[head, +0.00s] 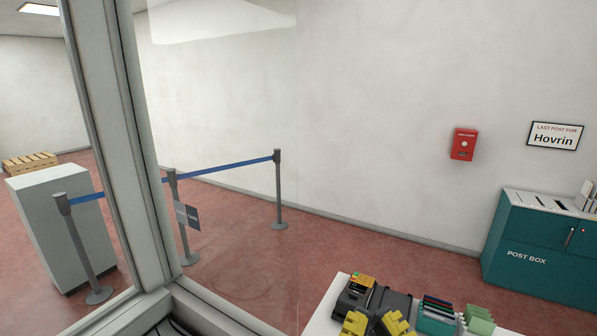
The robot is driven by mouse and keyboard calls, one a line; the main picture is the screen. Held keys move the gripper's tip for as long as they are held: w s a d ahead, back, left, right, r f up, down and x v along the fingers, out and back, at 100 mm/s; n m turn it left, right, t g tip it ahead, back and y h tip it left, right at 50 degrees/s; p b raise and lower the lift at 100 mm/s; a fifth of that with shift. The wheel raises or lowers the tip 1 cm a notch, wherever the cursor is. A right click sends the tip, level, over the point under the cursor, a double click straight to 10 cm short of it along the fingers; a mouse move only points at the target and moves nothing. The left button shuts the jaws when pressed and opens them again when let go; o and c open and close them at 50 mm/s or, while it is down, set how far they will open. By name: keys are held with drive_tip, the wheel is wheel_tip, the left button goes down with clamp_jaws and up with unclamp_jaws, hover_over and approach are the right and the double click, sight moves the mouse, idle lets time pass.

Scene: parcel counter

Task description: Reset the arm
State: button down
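The only view is from the head camera, and I make out neither my arm nor my gripper in it. The task names no object other than the arm.
A white surface (322,318) at the bottom edge bears a dark device (358,298), yellow items (394,324) and several coloured upright items (438,308). A window frame (112,150) stands left. Beyond are belt posts (279,190), a grey cabinet (60,225) and a teal post box (540,250).

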wheel_tip(320, 180, up, 20)
drive_tip(key=p, duration=1.7)
drive_tip(key=shift+p, duration=0.35)
